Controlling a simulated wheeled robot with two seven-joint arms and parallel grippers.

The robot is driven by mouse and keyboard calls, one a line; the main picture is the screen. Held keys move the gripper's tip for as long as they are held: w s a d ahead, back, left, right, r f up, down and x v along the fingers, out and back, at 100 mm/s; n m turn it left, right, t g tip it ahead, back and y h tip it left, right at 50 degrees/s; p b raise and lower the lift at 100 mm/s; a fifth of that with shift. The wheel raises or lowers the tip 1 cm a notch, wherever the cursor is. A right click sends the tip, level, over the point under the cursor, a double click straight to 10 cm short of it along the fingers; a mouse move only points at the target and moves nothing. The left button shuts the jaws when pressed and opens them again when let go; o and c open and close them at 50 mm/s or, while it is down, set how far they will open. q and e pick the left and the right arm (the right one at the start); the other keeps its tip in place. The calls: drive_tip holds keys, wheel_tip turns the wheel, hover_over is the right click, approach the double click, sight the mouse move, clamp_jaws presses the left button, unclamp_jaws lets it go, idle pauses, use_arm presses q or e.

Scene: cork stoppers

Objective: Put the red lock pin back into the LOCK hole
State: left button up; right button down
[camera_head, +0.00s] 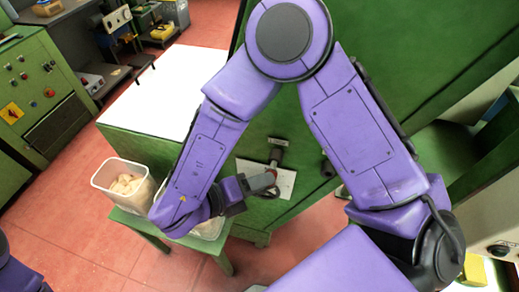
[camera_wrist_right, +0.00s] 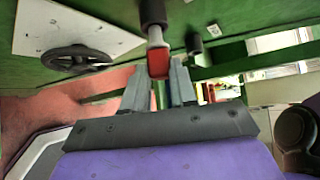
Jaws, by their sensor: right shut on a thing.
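My right gripper (camera_head: 264,183) reaches down to the front of the green machine. In the right wrist view its two grey fingers (camera_wrist_right: 160,88) are shut on the red lock pin (camera_wrist_right: 158,62), whose red part shows between the fingertips. A pale grey cylindrical piece (camera_wrist_right: 155,36) lies in line with the red part and leads up to a dark round fitting (camera_wrist_right: 152,12) on the green panel. I cannot tell whether the pin is seated in a hole. No LOCK lettering is readable. My left gripper is out of view.
A white plate (camera_wrist_right: 40,25) with a black handwheel (camera_wrist_right: 75,58) is beside the pin. A second dark knob (camera_wrist_right: 193,43) sticks out on the other side. A bin of corks (camera_head: 122,180) stands on a green stand left of my right forearm. Red floor lies below.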

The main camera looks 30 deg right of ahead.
drive_tip(key=shift+w+d, duration=0.75)
drive_tip(key=shift+d, duration=0.1)
idle(0.6)
drive_tip(key=c, duration=0.8)
unclamp_jaws()
drive_tip(key=shift+a, duration=0.1)
drive_tip(key=b+v, duration=0.2)
drive_tip(key=v, duration=0.8)
drive_tip(key=shift+a, duration=0.25)
